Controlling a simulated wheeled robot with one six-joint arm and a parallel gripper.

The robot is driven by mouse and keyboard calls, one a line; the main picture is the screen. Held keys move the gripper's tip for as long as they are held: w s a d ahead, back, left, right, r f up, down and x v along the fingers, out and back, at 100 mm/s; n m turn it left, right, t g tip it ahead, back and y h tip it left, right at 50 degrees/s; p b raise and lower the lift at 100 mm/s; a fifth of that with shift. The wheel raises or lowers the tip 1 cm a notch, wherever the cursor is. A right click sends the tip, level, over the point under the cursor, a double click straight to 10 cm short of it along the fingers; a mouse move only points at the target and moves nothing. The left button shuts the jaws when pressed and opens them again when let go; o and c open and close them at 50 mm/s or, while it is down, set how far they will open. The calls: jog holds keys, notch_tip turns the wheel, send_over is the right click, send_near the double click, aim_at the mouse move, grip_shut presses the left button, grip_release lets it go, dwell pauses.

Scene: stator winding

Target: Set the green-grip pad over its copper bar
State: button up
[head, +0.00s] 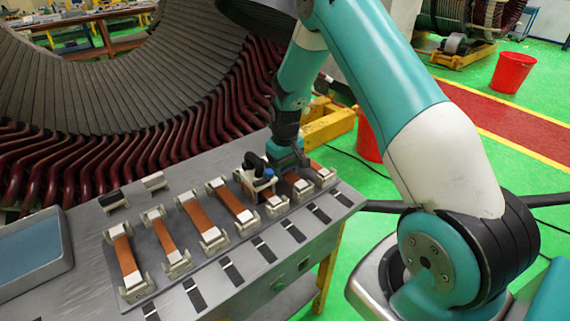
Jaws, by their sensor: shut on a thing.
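White pads sit on the front ends of the bars, such as the white pad (302,186). My gripper (263,172) is low over the rear ends of the bars at the right, shut on a small pale pad (259,183). Its green grip cannot be made out, as dark parts cover it. Whether the held pad touches the bar below cannot be told.
Two loose blocks, one dark-topped (112,201) and one pale (153,181), stand at the bench's rear. A blue-floored tray (68,240) is at the left. Dark strips (232,272) line the front edge. The large stator (110,80) rises close behind the bench.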

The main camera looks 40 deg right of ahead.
jog(key=shift+f, duration=0.25)
jog(key=o, duration=1)
jog(key=shift+r, duration=0.1)
notch_tip(320, 180, up, 12)
jog(key=b, duration=0.3)
jog(key=shift+f, duration=0.2)
jog(key=shift+a+r, duration=0.2)
jog(key=shift+r, duration=0.05)
jog(key=s+a+r+n+y, duration=0.1)
jog(key=s+a+r, duration=0.1)
jog(key=a+r, duration=0.15)
jog(key=s+a+r+n, duration=0.1)
jog(key=s+a+r, duration=0.15)
jog(key=a, duration=0.25)
jog(key=s+a+r+n+y, duration=0.1)
jog(key=s+a, duration=0.4)
jog(key=s, duration=0.3)
jog(key=s+a+r+n+y, duration=0.1)
jog(key=s+a+r+n, duration=0.1)
jog(key=s+a, duration=0.3)
jog(key=s+a+r+n+y, duration=0.1)
jog(key=s+a, duration=0.4)
jog(key=s, duration=0.5)
jog(key=shift+s+a+r+n, duration=0.15)
jog(key=shift+s+r+n, duration=0.2)
jog(key=shift+r, duration=0.4)
